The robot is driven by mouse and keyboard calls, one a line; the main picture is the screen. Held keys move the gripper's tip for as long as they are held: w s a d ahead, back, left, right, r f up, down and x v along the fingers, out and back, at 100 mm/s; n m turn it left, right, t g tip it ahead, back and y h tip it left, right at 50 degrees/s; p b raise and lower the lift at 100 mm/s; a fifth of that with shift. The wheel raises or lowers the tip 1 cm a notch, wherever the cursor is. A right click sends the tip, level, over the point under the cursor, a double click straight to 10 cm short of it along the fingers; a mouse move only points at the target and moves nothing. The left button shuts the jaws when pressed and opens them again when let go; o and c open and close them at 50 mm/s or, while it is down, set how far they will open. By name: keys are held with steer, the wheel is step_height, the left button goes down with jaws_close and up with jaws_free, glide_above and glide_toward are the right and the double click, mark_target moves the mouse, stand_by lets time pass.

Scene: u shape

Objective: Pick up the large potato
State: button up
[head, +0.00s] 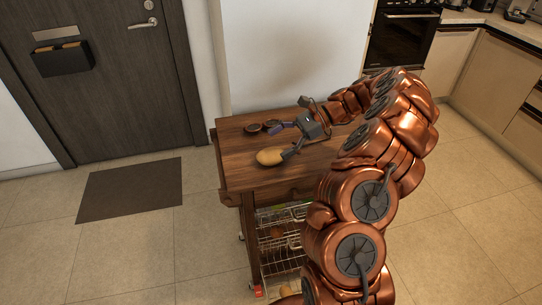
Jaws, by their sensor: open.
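The potato (269,157) is a smooth yellow-tan oval lying on the wooden top of a kitchen cart (240,180), near its front left part. My gripper (284,141) is low over the cart top, just behind and to the right of the potato. Its grey fingers are spread apart. One finger reaches down close to the potato's right end; I cannot tell whether it touches. The other finger points left, above and behind the potato. Nothing is seen held between the fingers.
Small round brown things (253,128) and a purple item (287,125) lie behind the potato, near my gripper. Wire baskets (281,240) hang under the cart top. A dark mat (130,188) lies before the door (95,70). The floor left of the cart is clear.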

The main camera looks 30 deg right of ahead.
mark_target(271, 156)
steer(key=d+f, duration=0.1)
steer(key=d+f+m+t, duration=0.1)
steer(key=d, duration=0.1)
steer(key=d+f+m, duration=0.1)
steer(key=d, duration=0.1)
steer(key=shift+w+f+t, duration=0.15)
steer(key=shift+t, duration=0.15)
steer(key=shift+m, duration=0.3)
steer(key=shift+p+x, duration=1.25)
steer(key=shift+x, duration=2.15)
steer(key=shift+a+f, duration=0.3)
steer(key=shift+a, duration=0.15)
steer(key=c, duration=1.4)
steer(key=shift+r, duration=0.1)
